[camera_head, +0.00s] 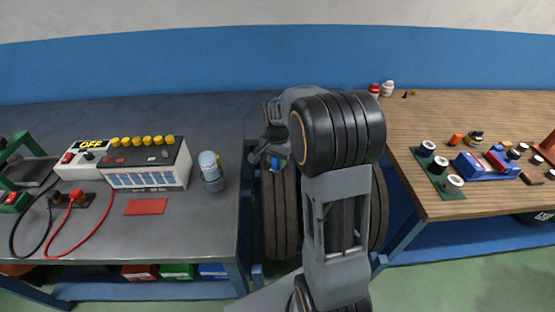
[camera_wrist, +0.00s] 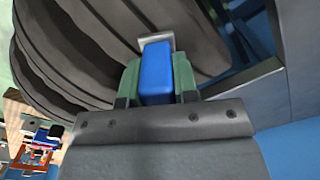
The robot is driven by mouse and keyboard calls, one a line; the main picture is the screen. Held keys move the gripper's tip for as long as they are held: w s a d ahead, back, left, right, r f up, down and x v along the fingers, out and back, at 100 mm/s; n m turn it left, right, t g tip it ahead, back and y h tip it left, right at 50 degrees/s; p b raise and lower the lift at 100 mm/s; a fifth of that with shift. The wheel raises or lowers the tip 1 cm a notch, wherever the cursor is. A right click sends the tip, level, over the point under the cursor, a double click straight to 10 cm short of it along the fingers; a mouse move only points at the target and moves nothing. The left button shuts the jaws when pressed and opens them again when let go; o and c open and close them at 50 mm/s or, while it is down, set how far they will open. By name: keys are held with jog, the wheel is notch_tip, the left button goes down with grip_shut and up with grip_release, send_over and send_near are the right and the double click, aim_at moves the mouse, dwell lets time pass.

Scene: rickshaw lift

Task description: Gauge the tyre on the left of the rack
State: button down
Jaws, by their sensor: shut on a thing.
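My gripper (camera_head: 268,156) is shut on a blue gauge (camera_wrist: 157,72), which also shows as a small blue patch in the head view (camera_head: 275,161). In the wrist view, the green fingers of my gripper (camera_wrist: 157,82) flank the gauge, and its grey metal end is close to a dark ribbed tyre tread (camera_wrist: 75,50). I cannot tell whether they touch. In the head view, the left tyre (camera_head: 281,215) stands upright below my gripper. Another tyre (camera_head: 379,210) shows at right, partly behind my arm. The rack between them is mostly hidden.
A grey bench (camera_head: 185,232) at left carries a switch box (camera_head: 150,165), a blue canister (camera_head: 211,172) and a red pad (camera_head: 146,207). A wooden bench (camera_head: 440,115) at right holds several jars and a blue tool (camera_head: 485,166). The gap between the benches is narrow.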

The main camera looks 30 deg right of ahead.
dwell(0.4)
jog(key=shift+r+p, duration=2.75)
jog(key=shift+r, duration=0.75)
jog(key=shift+f, duration=0.1)
